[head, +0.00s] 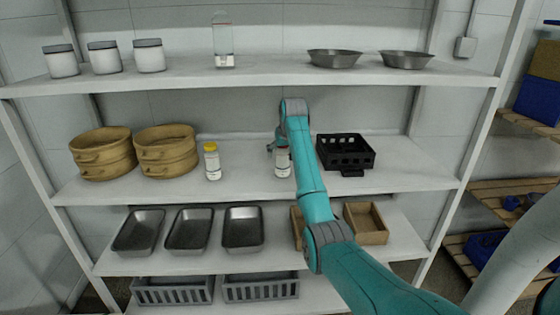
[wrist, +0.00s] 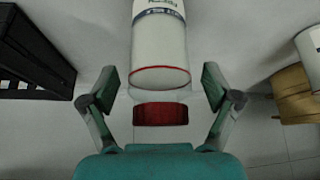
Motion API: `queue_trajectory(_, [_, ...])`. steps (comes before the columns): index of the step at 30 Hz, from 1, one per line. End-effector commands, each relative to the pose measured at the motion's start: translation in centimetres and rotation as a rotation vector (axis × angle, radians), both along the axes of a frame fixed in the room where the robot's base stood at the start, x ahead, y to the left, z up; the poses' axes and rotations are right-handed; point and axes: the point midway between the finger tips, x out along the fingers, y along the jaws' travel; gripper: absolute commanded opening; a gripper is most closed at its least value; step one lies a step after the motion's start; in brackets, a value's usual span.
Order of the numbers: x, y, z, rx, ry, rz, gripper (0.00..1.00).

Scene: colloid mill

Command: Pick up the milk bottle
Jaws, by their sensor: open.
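The milk bottle (wrist: 158,45) is white with blue lettering and a red cap (wrist: 160,114). In the wrist view it appears upside down, its neck and cap between my fingers. My gripper (wrist: 160,82) is open, one finger on each side of the bottle, with a gap showing on both sides. In the head view the milk bottle (head: 282,162) stands upright on the middle shelf, with my gripper (head: 277,143) at its top. My arm covers part of the bottle's right side and hides most of the gripper.
A black crate (head: 345,153) stands just right of the bottle. A yellow-capped bottle (head: 212,162) and bamboo steamers (head: 166,152) stand to the left. The upper shelf (head: 270,73) runs above. The middle shelf is clear between the two bottles.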

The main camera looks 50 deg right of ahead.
Motion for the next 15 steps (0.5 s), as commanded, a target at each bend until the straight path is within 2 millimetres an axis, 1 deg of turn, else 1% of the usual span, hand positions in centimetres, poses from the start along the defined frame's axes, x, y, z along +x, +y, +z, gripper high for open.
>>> queue_trajectory(2, [0.0, 0.0, 0.04, 0.0, 0.0, 0.0, 0.88])
queue_trajectory(3, [0.01, -0.01, 0.04, 0.0, 0.0, 0.0, 0.83])
queue_trajectory(5, [0.01, -0.01, 0.04, 0.0, 0.0, 0.0, 0.68])
queue_trajectory(6, [0.01, -0.01, 0.04, 0.0, 0.0, 0.0, 0.58])
queue_trajectory(8, [0.01, -0.01, 0.04, 0.0, 0.0, 0.0, 0.43])
queue_trajectory(9, [0.01, -0.01, 0.04, 0.0, 0.0, 0.0, 0.33])
queue_trajectory(11, [0.01, 0.0, 0.03, 0.0, 0.0, 0.0, 0.18])
queue_trajectory(12, [0.01, 0.0, 0.03, 0.0, 0.0, 0.0, 0.13])
queue_trajectory(15, [0.03, -0.01, 0.1, -0.001, -0.001, 0.0, 0.13])
